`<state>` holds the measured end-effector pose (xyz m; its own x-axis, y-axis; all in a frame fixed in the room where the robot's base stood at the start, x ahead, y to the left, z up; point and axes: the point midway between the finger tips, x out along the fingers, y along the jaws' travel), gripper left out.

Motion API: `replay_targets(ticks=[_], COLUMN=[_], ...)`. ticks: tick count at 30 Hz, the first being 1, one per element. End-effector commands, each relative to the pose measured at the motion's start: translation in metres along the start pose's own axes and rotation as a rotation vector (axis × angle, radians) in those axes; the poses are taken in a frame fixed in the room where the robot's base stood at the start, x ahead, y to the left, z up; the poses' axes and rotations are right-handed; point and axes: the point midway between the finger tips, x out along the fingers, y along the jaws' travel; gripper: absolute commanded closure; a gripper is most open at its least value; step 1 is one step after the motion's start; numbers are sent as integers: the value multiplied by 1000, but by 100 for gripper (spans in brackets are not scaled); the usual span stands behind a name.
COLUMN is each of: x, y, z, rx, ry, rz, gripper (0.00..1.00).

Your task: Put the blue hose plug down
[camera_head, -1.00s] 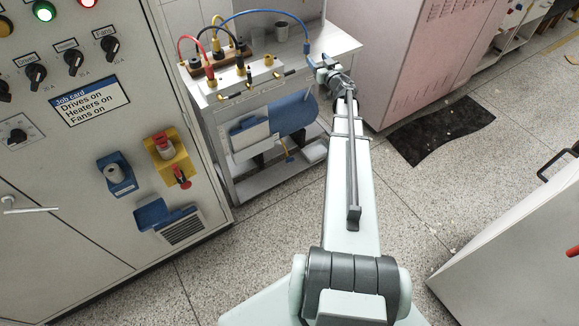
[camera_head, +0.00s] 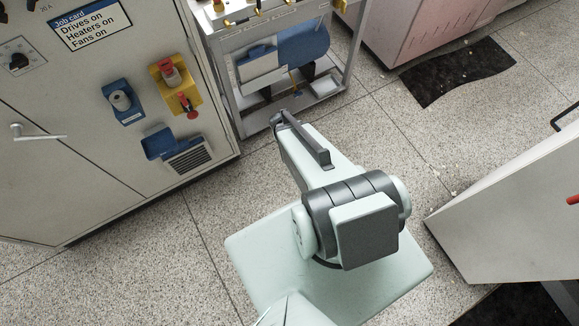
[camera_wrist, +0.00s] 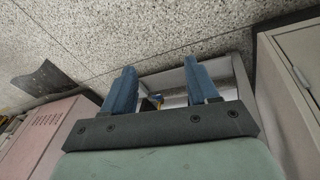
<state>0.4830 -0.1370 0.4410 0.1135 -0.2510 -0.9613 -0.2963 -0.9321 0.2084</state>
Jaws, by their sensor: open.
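My gripper (camera_wrist: 160,68) shows in the wrist view with its two blue fingers apart and nothing held between them. Beyond the fingers is the metal frame of the bench (camera_wrist: 164,80), some distance away. A small yellow and blue item (camera_wrist: 156,101) shows between the fingers, too small to identify. I cannot make out the blue hose plug in either view now. In the head view the bench (camera_head: 240,110) is cut off at the top edge, so its tabletop and hoses are mostly out of frame.
A grey control cabinet (camera_head: 90,180) stands left of the bench. A pink cabinet (camera_head: 410,30) stands right of it, with a dark mat (camera_head: 455,72) on the floor. A white cabinet (camera_head: 510,210) is at the right. The speckled floor (camera_head: 400,130) between is mostly clear.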

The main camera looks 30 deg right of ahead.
Motion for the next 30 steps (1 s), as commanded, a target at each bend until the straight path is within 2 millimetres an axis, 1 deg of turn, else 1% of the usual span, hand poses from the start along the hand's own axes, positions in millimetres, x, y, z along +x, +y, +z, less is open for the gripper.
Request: replay_targets(ticks=[1, 2, 3, 5, 6, 9, 12, 15, 17, 30], x=[-2, -4, -7, -13, -19, -33, -45, -52, -53, -53], y=[-14, -22, -30, -39, -44, -53, -57, -59, -59, -60], z=[44, 66, 96, 136, 160, 208, 239, 254, 258, 258], rx=[-51, -79, -116, -169, -202, -271, -316, -340, -346, -346], ry=[-107, -168, -250, -364, -432, -575, -671, -722, -735, -736], rz=[-11, -19, -31, -51, -65, -99, -126, -142, -146, -146], gripper=[41, 41, 41, 41, 41, 41, 41, 41, 41, 41])
